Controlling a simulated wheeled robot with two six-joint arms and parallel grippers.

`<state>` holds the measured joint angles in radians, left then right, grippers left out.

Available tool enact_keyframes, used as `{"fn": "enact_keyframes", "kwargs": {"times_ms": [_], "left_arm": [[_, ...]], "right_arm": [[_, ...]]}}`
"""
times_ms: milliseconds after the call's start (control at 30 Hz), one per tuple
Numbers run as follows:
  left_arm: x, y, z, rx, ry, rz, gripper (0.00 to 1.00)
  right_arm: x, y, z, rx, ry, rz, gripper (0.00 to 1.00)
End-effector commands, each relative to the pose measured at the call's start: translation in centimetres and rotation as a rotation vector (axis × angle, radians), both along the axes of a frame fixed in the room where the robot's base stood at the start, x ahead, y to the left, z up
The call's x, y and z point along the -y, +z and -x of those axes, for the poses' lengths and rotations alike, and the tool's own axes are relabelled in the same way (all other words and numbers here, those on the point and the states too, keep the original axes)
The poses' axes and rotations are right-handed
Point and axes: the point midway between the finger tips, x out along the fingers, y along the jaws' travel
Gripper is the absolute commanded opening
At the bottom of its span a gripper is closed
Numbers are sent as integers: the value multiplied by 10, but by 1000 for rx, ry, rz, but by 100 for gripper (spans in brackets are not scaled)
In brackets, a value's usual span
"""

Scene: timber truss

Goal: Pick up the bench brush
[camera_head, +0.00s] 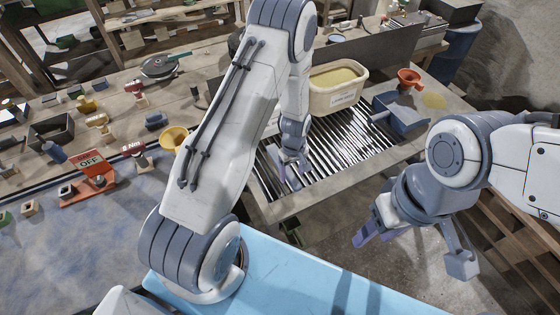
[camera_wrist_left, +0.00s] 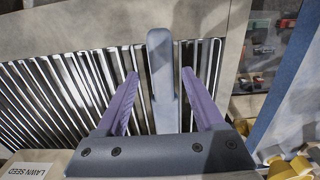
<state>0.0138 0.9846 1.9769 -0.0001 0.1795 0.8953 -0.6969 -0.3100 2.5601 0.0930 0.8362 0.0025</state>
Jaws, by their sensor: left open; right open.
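A grey-blue bar with a rounded end, which looks like the bench brush's handle (camera_wrist_left: 162,85), lies over the metal slats in the left wrist view. My left gripper (camera_head: 291,178) is low over the slatted grate. Its two purple fingers (camera_wrist_left: 160,74) stand open on either side of the handle, with visible gaps at both sides. The rest of the brush is hidden behind the gripper body, and the brush is hard to make out in the head view. My right gripper (camera_head: 372,233) is open and empty, over the floor in front of the bench.
A cream tub labelled lawn seed (camera_head: 337,91) stands behind the grate (camera_head: 345,142).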

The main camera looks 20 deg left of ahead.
Motion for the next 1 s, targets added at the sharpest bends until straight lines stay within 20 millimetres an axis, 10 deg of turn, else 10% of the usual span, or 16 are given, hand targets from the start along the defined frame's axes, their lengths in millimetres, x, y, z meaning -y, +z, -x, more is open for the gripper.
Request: {"fn": "enact_keyframes", "kwargs": {"times_ms": [533,733,1000], "left_arm": [[-3,-33,2,0,-1,0,70],[-3,-33,2,0,-1,0,1],[-3,-32,1,0,-1,0,0]], "right_arm": [[0,14,0,0,0,0,50],[0,14,0,0,0,0,50],[0,14,0,0,0,0,50]]}}
